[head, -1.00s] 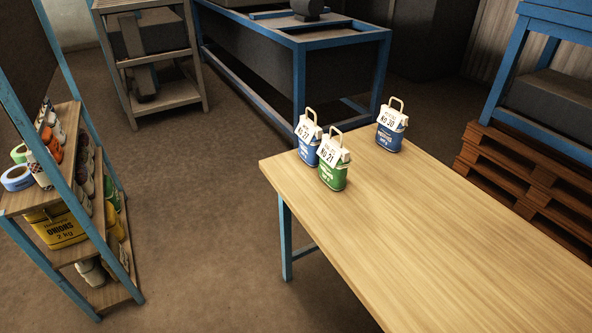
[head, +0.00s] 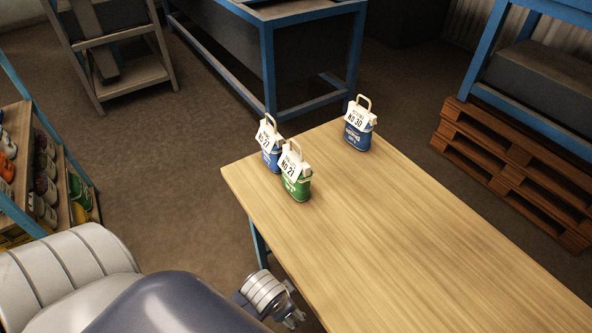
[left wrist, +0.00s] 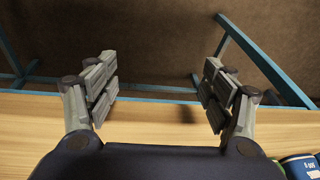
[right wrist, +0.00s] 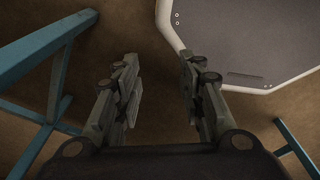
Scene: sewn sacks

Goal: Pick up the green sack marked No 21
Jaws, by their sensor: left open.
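The green sack marked No 21 (head: 296,184) stands upright on the wooden table (head: 400,240) near its far left corner, with a white tag and a tan handle. A blue sack marked No 27 (head: 269,150) stands close behind it to the left. A blue sack marked No 30 (head: 358,133) stands farther right at the back edge. My left gripper (head: 291,316) is at the table's left edge, well short of the sacks. In the left wrist view its fingers (left wrist: 160,95) are apart and empty. My right gripper (right wrist: 160,88) is open and empty, away from the sacks.
A blue-framed shelf with goods (head: 40,175) stands at the left. A blue-framed bench (head: 265,65) is behind the table, and wooden pallets (head: 510,175) are at the right. The table's front and right part is clear. Part of a blue sack (left wrist: 303,166) shows in the left wrist view's corner.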

